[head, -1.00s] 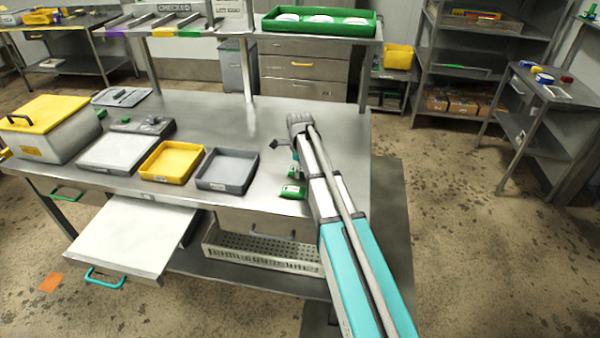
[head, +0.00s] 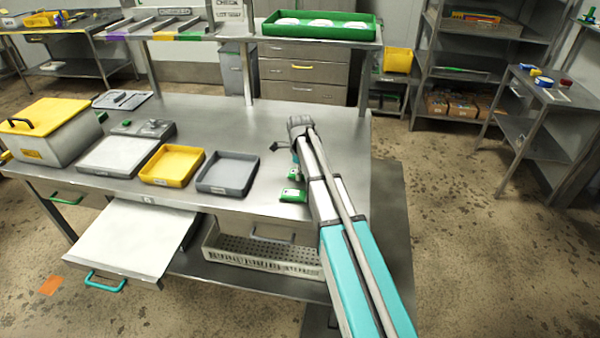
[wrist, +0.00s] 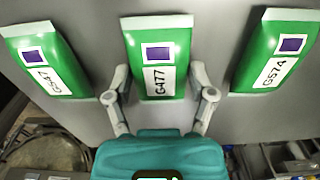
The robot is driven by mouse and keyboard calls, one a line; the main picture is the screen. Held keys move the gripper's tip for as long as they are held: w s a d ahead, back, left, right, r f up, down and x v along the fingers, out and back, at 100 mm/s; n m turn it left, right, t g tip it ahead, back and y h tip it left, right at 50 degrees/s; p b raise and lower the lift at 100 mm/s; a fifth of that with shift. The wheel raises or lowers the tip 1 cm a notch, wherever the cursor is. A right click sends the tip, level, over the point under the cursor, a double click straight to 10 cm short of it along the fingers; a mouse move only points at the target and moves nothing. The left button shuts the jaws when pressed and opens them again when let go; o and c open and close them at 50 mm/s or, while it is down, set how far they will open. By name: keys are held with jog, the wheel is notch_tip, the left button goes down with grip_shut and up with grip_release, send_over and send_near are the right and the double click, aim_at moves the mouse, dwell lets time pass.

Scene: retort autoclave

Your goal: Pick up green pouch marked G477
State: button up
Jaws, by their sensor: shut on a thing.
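The green pouch marked G477 (wrist: 158,32) is at the top centre of the wrist view, with a white label and a dark square. My gripper (wrist: 160,82) has one finger at each side of its lower end and is shut on it.
A grey tray (head: 228,187) and a yellow tray (head: 172,181) stand left of the pouches. A white board (head: 118,140) and a yellow-lidded box (head: 50,156) are farther left. A shelf with a green tray (head: 270,30) spans the table's back. Bare tabletop lies behind the trays.

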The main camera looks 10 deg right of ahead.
jog(key=shift+r+p, duration=1.2)
jog(key=shift+r, duration=0.15)
jog(key=s+r+p, duration=1)
jog(key=s, duration=0.4)
